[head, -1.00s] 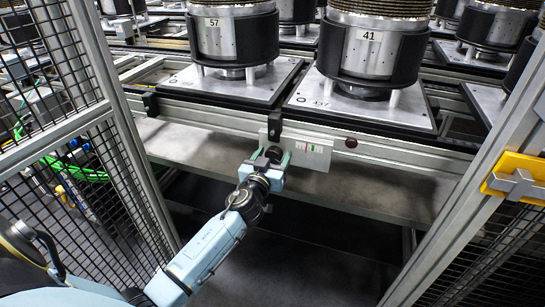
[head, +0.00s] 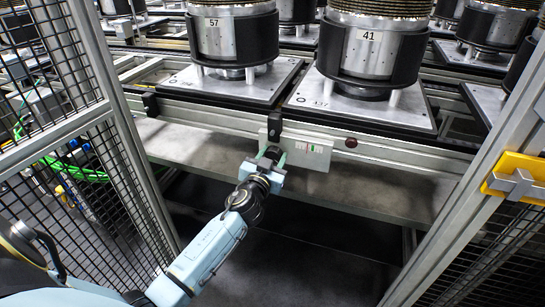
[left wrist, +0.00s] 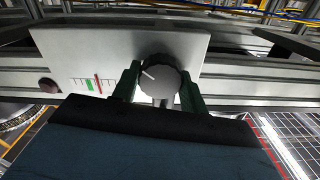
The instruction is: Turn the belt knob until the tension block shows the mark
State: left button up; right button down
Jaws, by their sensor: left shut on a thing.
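The belt knob (left wrist: 160,78) is a dark round dial with a white line, which points to the upper left in the left wrist view. It sits on a pale plate (left wrist: 60,45) on the conveyor's front rail. My left gripper (left wrist: 158,90) is shut on the knob, with one green finger at each side. In the head view the gripper (head: 271,157) mostly hides the knob. The plate carries a small tension scale (left wrist: 93,84) with ticks, a green patch and a red line. The red line stands just right of the green patch in the wrist view. My right gripper is out of view.
A dark red button (head: 351,142) is on the rail beside the plate. Pallets with the clutch units 57 (head: 232,35) and 41 (head: 372,50) stand above. Mesh fencing (head: 60,110) is at left, and a post with a yellow latch (head: 515,180) at right.

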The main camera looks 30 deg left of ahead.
pick_arm(q)
jog(key=m, duration=0.3)
jog(key=shift+m, duration=1.3)
jog(key=m, duration=0.3)
jog(key=shift+m, duration=0.3)
jog(key=m, duration=0.4)
jog(key=shift+f+p, duration=0.1)
jog(key=shift+p, duration=0.2)
jog(key=shift+m, duration=0.4)
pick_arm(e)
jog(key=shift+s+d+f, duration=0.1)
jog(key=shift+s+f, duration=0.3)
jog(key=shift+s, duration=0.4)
pick_arm(q)
jog(key=o, duration=1)
jog(key=shift+s+d, duration=0.1)
